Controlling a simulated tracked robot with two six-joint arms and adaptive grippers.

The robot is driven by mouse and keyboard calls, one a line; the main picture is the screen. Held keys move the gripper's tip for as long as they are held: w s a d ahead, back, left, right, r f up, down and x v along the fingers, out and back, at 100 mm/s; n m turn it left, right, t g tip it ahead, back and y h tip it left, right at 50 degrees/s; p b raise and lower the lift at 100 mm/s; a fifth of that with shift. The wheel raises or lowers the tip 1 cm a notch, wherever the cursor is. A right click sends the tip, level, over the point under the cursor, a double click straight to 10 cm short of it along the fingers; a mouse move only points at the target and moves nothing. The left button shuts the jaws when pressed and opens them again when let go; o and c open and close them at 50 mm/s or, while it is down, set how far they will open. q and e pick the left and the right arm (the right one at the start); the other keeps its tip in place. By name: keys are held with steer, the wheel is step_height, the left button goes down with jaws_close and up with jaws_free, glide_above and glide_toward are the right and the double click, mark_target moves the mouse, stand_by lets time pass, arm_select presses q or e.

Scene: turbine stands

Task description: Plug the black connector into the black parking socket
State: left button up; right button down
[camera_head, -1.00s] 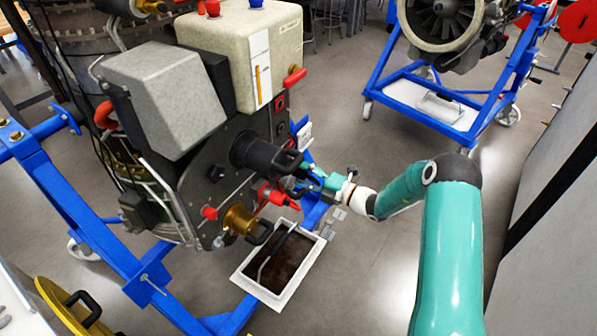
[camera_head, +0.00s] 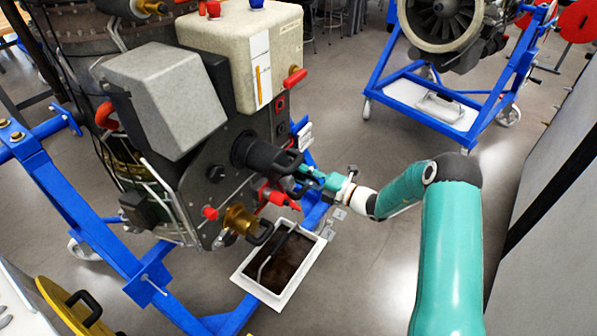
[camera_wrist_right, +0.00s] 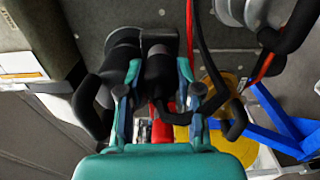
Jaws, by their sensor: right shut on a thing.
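My right gripper (camera_head: 308,176) reaches in from the right to the side of the grey engine unit. In the right wrist view its two teal fingers (camera_wrist_right: 156,98) are shut around the black connector (camera_wrist_right: 158,72), a dark cylinder with a grey band. The connector points at the dark panel (camera_wrist_right: 88,22). Its front end lies close to the panel, and I cannot tell whether it is seated in a socket. The black parking socket cannot be made out clearly behind it. My left gripper is not in view.
A large black plug with a handle (camera_head: 262,155) sits just left of my gripper; it also shows in the wrist view (camera_wrist_right: 97,95). A red connector (camera_head: 272,196) and a brass fitting (camera_head: 240,218) are below. A white-rimmed tray (camera_head: 318,250) lies underneath. Cables hang at right.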

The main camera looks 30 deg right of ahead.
mark_target(307, 176)
steer(key=shift+s+d, duration=0.1)
steer(key=shift+s, duration=0.05)
stand_by(0.3)
steer(key=shift+s+d, duration=0.15)
steer(key=shift+s, duration=0.15)
steer(key=shift+s+d, duration=0.15)
steer(key=shift+s, duration=0.1)
steer(key=shift+p+v, duration=0.45)
steer(key=shift+v, duration=0.8)
steer(key=shift+s, duration=0.1)
steer(key=p+v, duration=0.1)
steer(key=v, duration=0.3)
